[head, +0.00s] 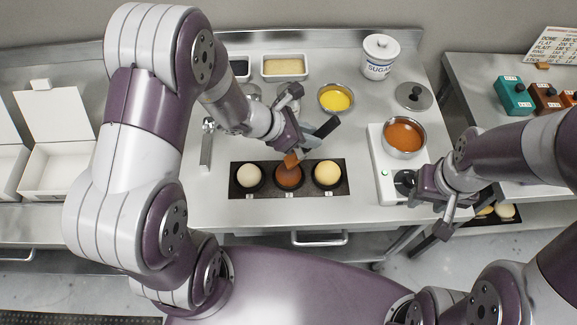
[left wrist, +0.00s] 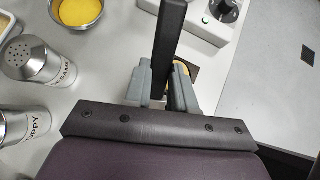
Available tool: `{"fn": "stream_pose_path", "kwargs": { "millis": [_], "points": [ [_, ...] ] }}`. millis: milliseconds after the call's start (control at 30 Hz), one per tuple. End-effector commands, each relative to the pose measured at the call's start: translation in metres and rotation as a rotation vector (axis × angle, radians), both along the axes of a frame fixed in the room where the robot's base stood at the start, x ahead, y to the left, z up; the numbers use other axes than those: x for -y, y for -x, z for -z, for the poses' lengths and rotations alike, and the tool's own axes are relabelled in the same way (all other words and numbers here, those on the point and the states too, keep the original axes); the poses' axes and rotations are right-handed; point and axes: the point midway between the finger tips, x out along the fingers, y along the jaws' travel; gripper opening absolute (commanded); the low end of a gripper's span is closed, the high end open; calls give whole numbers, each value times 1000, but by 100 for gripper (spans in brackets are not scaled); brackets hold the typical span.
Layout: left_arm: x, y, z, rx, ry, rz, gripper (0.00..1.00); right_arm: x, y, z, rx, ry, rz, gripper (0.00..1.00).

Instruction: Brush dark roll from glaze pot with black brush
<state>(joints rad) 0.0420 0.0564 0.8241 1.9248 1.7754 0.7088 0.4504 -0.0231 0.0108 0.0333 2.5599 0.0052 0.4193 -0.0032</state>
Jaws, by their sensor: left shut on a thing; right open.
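My left gripper (head: 304,140) is shut on the black brush, whose dark handle (left wrist: 170,35) stands up between the fingers in the left wrist view. The brush's brown bristle end (head: 291,160) is at the top of the dark roll (head: 289,178) and seems to touch it. The dark roll is glossy brown and sits in the middle of a black tray (head: 236,190), between two pale rolls. The glaze pot (head: 404,135), a steel pan of orange-brown liquid, stands on a white hot plate at right. My right gripper (head: 441,228) is open near the bench's front right.
A bowl of yellow liquid (head: 336,98) is behind the left gripper. A sugar jar (head: 380,58) and a lid (head: 413,96) stand at the back right. Shakers (left wrist: 42,62) are close to the left gripper. White boxes (head: 60,165) lie open at left.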

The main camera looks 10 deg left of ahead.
Motion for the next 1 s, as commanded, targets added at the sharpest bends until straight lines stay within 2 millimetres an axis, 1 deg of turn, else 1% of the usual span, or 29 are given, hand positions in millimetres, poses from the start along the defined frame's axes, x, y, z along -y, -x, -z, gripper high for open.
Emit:
{"fn": "stream_pose_path", "kwargs": {
  "millis": [300, 433, 567, 833, 1000],
  "points": [
    [10, 16, 3, 0, 0, 1, 3, 0, 0, 11, 0, 0, 0, 43],
    [12, 18, 2, 0, -1, 1, 3, 0, 0, 11, 0, 0, 0, 43],
    [9, 15, 1, -1, 0, -1, 3, 0, 0, 9, 0, 0, 0, 43],
    [0, 1, 0, -1, 0, 1, 3, 0, 0, 4, 0, 0, 0, 43],
    [1, 1, 1, 0, 0, 1, 3, 0, 0, 6, 0, 0, 0, 43]
  ]
}}
